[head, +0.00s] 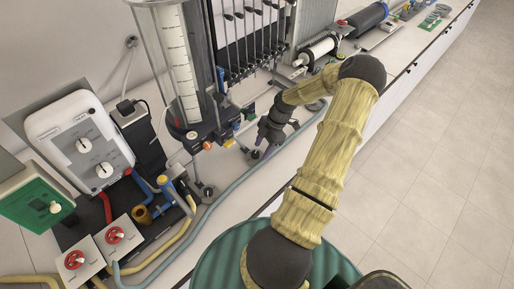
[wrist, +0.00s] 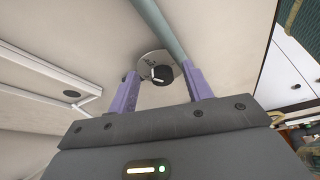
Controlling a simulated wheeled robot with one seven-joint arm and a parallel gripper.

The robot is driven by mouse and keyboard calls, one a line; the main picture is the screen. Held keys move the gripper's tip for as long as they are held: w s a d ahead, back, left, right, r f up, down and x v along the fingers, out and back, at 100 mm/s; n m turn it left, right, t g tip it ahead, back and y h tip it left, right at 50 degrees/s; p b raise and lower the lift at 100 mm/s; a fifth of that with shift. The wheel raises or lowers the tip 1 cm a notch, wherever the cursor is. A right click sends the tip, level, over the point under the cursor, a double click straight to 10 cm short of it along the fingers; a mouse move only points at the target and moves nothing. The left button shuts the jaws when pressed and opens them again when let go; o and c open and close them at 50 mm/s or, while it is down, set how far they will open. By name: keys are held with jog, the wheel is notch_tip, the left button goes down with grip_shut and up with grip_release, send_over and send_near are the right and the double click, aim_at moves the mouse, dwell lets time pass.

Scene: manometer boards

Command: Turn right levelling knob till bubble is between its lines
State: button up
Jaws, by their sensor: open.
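The right levelling knob, a small dark knob on a pale round foot, shows in the wrist view (wrist: 163,75) and in the head view (head: 255,154). My gripper (head: 263,148) reaches down to it beside the manometer board base. In the wrist view the two purple fingers of my gripper (wrist: 164,82) stand apart, one on each side of the knob. I cannot tell whether they touch it. A second, similar foot (head: 207,191) stands at the front left of the board base. I cannot make out the bubble or its lines in either view.
A grey-green hose (head: 232,190) runs along the bench close to the knob and passes by the fingers in the wrist view (wrist: 160,25). The clear cylinder with a scale (head: 178,62) stands left of my gripper. A white control box (head: 80,143) is farther left.

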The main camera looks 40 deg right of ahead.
aim_at(255, 155)
jog(key=shift+w+a+p, duration=0.2)
jog(key=shift+a, duration=0.45)
jog(key=shift+w+a+p, duration=0.15)
jog(key=shift+a+p, duration=0.05)
jog(key=shift+a, duration=0.4)
jog(key=shift+f, duration=0.6)
jog(key=c, duration=1)
